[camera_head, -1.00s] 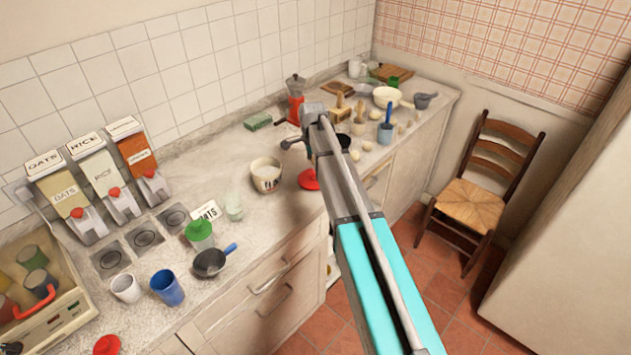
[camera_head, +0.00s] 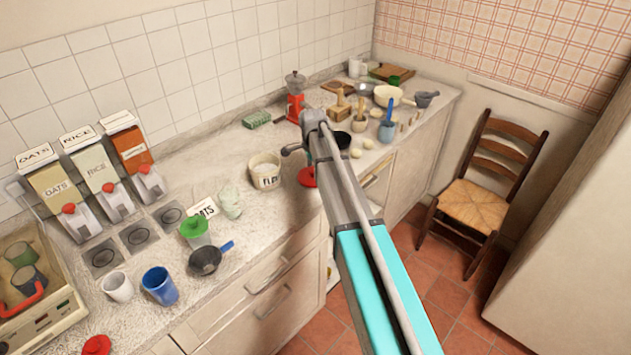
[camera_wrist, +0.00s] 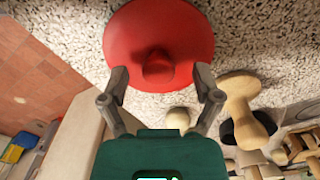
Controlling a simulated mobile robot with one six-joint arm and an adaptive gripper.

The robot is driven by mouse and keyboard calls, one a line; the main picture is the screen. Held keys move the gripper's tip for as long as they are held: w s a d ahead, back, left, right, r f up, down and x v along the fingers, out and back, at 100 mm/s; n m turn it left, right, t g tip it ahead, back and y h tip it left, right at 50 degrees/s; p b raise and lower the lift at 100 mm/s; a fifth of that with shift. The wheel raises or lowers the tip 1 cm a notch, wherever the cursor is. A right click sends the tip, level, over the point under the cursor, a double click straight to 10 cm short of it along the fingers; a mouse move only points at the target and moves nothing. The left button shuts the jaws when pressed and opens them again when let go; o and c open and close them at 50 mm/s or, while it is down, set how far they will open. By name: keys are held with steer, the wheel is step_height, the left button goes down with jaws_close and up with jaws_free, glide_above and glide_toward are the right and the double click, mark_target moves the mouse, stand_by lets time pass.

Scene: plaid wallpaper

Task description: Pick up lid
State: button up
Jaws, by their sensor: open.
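A round red lid (camera_wrist: 190,35) with a knob in its middle lies on the speckled countertop, near its front edge. In the head view the lid (camera_head: 306,178) is partly hidden by my arm. My gripper (camera_wrist: 161,78) is open and empty. Its two fingertips show on either side of the lid's knob, over the near part of the lid, and neither touches the knob. In the head view my gripper (camera_head: 291,150) shows only in part, beside the lid.
A white pot labelled FLE (camera_head: 265,171) stands left of the lid. A wooden pestle-like piece (camera_wrist: 238,92) and a pale egg (camera_wrist: 178,119) lie close by in the wrist view. A green-lidded jar (camera_head: 196,232) and a black pan (camera_head: 205,261) stand further left. A chair (camera_head: 483,190) stands right.

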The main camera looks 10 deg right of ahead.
steer(key=shift+f, duration=0.5)
steer(key=c, duration=1)
steer(key=shift+r, duration=0.2)
steer(key=shift+c, duration=0.2)
step_height(320, 180, up, 2)
steer(key=shift+r+p, duration=0.1)
steer(key=shift+p, duration=0.9)
steer(key=s+r+p, duration=1)
steer(key=s, duration=0.4)
steer(key=shift+a+r, duration=0.25)
steer(key=shift+a, duration=0.2)
